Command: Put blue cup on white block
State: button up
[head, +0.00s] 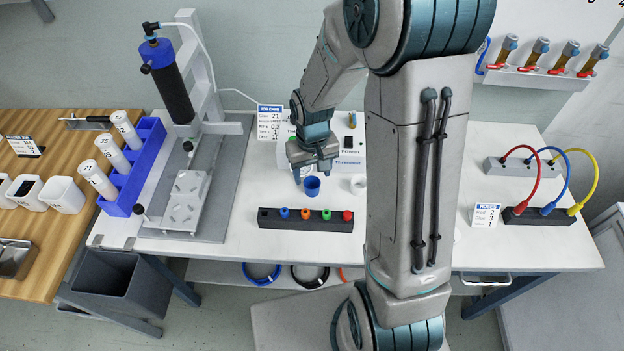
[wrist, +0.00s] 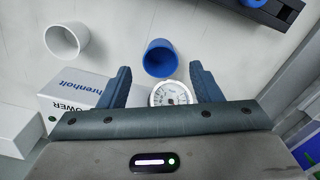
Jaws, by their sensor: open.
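The blue cup (head: 312,187) stands on the white table, behind the black strip with coloured plugs. It also shows in the wrist view (wrist: 160,60), at the upper middle. My gripper (head: 311,173) is open and empty close behind and above the cup. In the wrist view its two fingers (wrist: 160,70) are spread, with the cup just beyond and between their tips, apart from both.
A white cup (head: 358,184) stands right of the blue cup, partly hidden by my arm. The black plug strip (head: 290,224) lies at the front. A round gauge (wrist: 172,94) shows between my fingers. A blue-capped cylinder stand (head: 175,90) is at the left.

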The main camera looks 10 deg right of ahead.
jog(key=s+d+r+m+t, duration=0.1)
jog(key=s+d+r+t, duration=0.1)
jog(key=s+r, duration=1.1)
notch_tip(320, 180, up, 5)
jog(key=shift+s+d+f+t, duration=0.25)
jog(key=shift+d+t, duration=0.15)
jog(key=shift+d, duration=0.15)
jog(key=shift+s+r, duration=0.1)
jog(key=shift+s, duration=0.1)
jog(key=c, duration=0.4)
jog(key=shift+s, duration=0.1)
jog(key=shift+c, duration=0.4)
